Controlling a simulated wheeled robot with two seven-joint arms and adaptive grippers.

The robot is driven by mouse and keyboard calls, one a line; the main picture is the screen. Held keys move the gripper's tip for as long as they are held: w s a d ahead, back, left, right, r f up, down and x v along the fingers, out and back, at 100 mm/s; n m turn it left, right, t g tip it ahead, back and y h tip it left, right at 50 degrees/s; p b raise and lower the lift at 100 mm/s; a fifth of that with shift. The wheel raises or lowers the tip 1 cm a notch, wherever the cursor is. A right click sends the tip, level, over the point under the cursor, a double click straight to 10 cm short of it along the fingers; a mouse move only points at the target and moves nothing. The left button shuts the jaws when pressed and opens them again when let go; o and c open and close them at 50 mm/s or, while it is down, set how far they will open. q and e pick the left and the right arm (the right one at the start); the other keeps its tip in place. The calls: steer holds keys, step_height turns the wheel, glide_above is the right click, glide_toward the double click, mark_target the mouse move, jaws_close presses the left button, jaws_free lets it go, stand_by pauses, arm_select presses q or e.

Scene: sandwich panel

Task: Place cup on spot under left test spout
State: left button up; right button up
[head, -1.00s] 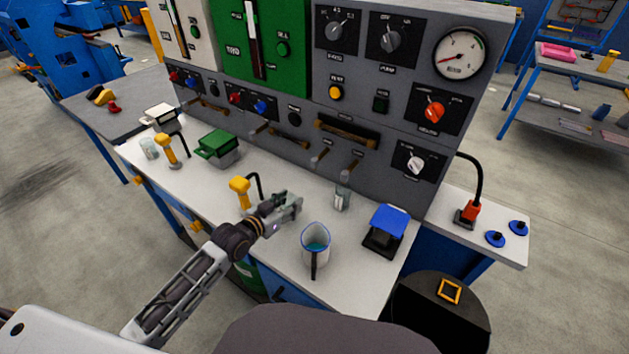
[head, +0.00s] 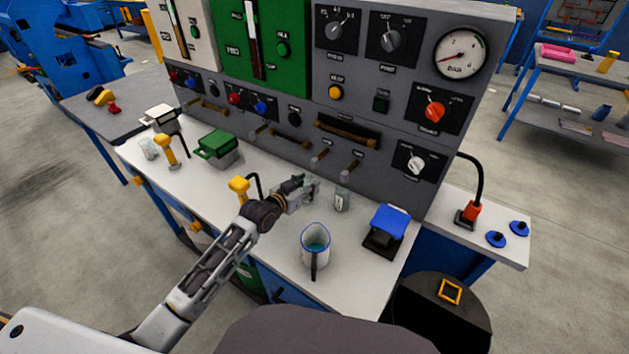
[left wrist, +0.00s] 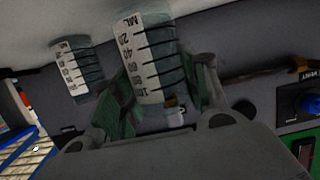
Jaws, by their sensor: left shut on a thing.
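My left gripper (head: 308,189) is shut on a clear measuring cup (left wrist: 147,55) with a white ML scale, between its fingers in the left wrist view. In the head view the gripper mostly hides this cup, above the white bench top near the grey panel. A second clear measuring cup (head: 342,200) stands just right of the gripper; it shows smaller at the left of the left wrist view (left wrist: 77,68). Two short spout-like fittings stick out of the panel, a left one (head: 318,158) and a right one (head: 350,168). The spot under the left one is not clearly visible.
A jug (head: 315,248) with bluish liquid and a blue-topped device (head: 387,230) stand right of my arm. A yellow-headed tool (head: 239,189) is close on its left. A green box (head: 217,147) and another clear cup (head: 148,148) are farther left.

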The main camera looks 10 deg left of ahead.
mark_target(310, 182)
arm_select(q)
steer(key=shift+w+d, duration=0.2)
steer(key=shift+w, duration=0.2)
arm_select(e)
steer(key=shift+w+a+r, duration=0.1)
steer(key=shift+w, duration=0.2)
arm_select(q)
steer(key=shift+w, duration=0.1)
arm_select(e)
steer(key=shift+s, duration=0.15)
arm_select(q)
steer(key=shift+w+d, duration=0.1)
steer(key=shift+w, duration=0.05)
steer(key=shift+w+d, duration=0.25)
steer(key=shift+w, duration=0.35)
steer(key=shift+w+d, duration=0.2)
steer(key=shift+w, duration=0.3)
steer(key=shift+w+d, duration=0.2)
steer(key=shift+w, duration=0.3)
steer(key=shift+f, duration=0.7)
arm_select(e)
steer(key=shift+w+a, duration=0.25)
steer(key=shift+w, duration=0.2)
